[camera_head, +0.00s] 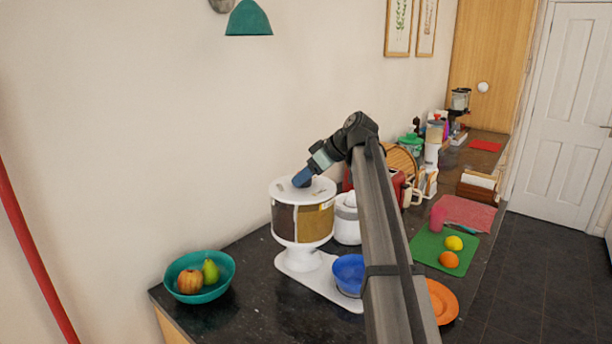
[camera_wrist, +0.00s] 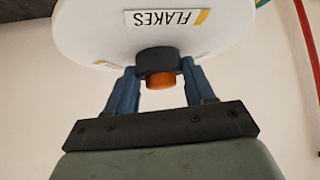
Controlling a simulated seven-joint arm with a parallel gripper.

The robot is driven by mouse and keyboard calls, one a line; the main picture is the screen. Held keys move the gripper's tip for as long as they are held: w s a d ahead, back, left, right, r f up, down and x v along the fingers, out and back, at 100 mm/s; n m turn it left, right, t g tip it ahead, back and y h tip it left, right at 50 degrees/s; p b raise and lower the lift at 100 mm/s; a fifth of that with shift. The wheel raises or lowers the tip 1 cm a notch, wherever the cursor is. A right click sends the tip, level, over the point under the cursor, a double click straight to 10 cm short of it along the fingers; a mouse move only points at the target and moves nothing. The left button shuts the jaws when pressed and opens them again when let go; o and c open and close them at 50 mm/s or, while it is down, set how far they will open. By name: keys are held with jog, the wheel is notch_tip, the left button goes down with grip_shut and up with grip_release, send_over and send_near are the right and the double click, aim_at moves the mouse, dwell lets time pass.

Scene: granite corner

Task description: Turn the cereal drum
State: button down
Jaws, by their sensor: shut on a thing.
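The cereal drum (camera_head: 302,224) is a white drum on a white pedestal, with dark brown and golden contents behind clear panels. It stands on the dark counter. In the wrist view its white top (camera_wrist: 105,45) carries a FLAKES label, upside down in the picture. A black knob (camera_wrist: 157,62) with an orange end sits on the drum. My gripper (camera_wrist: 158,80) has its two blue fingers on either side of this knob and is shut on it. In the head view my gripper (camera_head: 303,178) is at the drum's top, and the knob is hidden there.
A blue bowl (camera_head: 349,272) stands by the drum's base, and a white canister (camera_head: 346,222) behind it. A teal fruit bowl (camera_head: 183,285) is at the counter's left end. A green board (camera_head: 427,246) and an orange plate (camera_head: 441,301) lie right of my arm.

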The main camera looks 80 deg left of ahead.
dwell(0.4)
jog(key=shift+c, duration=2)
grip_release()
jog(key=v, duration=1.3)
jog(key=shift+w+r, duration=0.25)
jog(key=shift+w, duration=0.1)
